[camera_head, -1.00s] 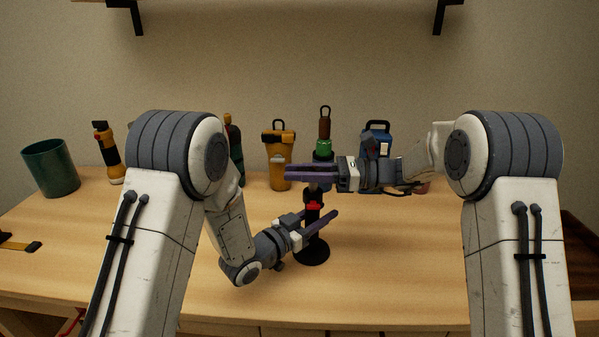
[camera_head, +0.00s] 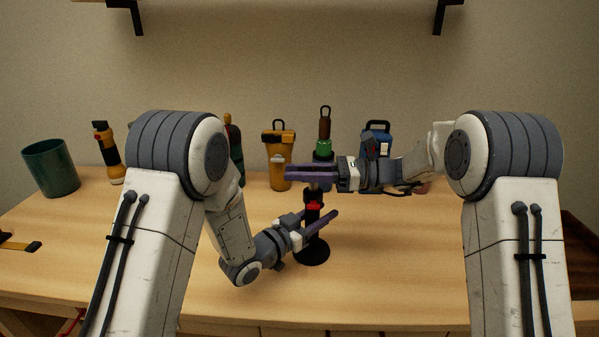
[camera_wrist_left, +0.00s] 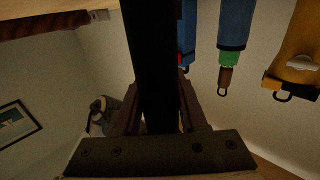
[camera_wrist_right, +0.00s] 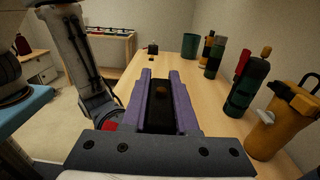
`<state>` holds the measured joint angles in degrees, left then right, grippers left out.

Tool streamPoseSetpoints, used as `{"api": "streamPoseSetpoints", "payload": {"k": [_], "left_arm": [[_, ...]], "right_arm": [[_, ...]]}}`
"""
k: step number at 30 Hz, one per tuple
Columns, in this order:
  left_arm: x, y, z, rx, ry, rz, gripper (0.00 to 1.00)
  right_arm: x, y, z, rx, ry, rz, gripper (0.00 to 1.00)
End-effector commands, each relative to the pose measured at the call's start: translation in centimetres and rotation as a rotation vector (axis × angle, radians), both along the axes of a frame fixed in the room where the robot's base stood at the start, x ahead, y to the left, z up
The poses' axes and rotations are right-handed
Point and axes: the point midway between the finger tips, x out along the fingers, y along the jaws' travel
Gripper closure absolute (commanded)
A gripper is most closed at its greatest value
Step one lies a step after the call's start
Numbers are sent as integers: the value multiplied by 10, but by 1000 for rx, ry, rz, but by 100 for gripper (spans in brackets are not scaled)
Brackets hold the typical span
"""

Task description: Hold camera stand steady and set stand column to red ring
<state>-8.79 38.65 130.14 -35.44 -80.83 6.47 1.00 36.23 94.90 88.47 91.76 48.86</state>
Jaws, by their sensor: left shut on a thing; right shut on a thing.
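The camera stand (camera_head: 312,254) stands upright on the table, with a round black base and a dark column. A red ring (camera_head: 314,206) shows on the column just above my left gripper (camera_head: 326,221). My left gripper is shut on the lower column, which fills the gap between its fingers in the left wrist view (camera_wrist_left: 152,60). My right gripper (camera_head: 289,173) is level and shut on the upper part of the column, above the red ring. The dark top of the stand shows between its purple fingers in the right wrist view (camera_wrist_right: 160,103). The fingers hide part of the column.
Behind the stand are a yellow bottle (camera_head: 279,170), a green-and-brown bottle (camera_head: 324,147) and a blue container (camera_head: 378,140). A green cup (camera_head: 51,168) and a yellow-black flashlight (camera_head: 107,155) stand at the left. The table's right front is clear.

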Motion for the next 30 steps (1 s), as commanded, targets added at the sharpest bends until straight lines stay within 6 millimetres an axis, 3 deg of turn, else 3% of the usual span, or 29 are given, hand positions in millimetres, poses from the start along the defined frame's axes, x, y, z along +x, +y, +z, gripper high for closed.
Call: {"api": "streamPoseSetpoints", "payload": {"k": [13,21,30], "left_arm": [[0,1,0,0,1,1,100],[0,1,-1,1,3,2,100],[0,1,-1,1,4,2,100]], "right_arm": [[1,-1,2,-1,-2,-3,100],[1,-1,45,1,-8,-3,100],[1,-1,51,1,-3,-3,100]]}}
